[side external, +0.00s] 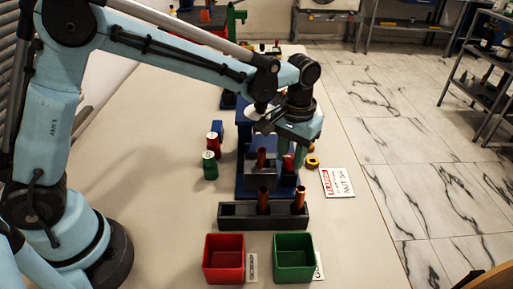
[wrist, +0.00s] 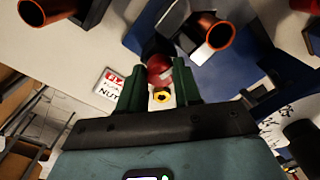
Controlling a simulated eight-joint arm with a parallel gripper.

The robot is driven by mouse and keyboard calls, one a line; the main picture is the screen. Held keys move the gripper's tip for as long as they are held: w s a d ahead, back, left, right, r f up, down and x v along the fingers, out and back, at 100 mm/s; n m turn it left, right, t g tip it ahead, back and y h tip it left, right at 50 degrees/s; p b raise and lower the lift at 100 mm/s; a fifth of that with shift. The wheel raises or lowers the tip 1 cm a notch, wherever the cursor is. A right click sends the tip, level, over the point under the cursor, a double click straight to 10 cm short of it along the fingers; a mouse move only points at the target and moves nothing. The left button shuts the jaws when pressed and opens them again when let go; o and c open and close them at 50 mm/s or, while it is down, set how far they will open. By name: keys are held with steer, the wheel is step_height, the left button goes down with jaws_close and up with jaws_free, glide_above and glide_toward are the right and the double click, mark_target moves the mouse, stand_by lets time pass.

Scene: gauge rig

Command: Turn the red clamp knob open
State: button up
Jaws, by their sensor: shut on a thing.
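The red clamp knob (wrist: 158,68) sits between the two dark green fingers of my gripper (wrist: 159,82) in the wrist view. My gripper is shut on it, with a finger on each side. In the side external view my gripper (side external: 297,150) points down at the blue rig (side external: 240,178), and a bit of the red knob (side external: 289,162) shows below it, partly hidden by the fingers. A copper tube (side external: 261,158) stands upright in the grey clamp block beside the knob; its open end (wrist: 212,33) shows in the wrist view.
A yellow nut (side external: 312,161) and a printed card (side external: 338,182) lie right of the rig. Red and green cylinders (side external: 210,168) stand left.

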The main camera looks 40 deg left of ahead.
steer(key=shift+n, duration=1.1)
steer(key=o, duration=1)
steer(key=shift+o, duration=0.2)
steer(key=shift+a, duration=0.1)
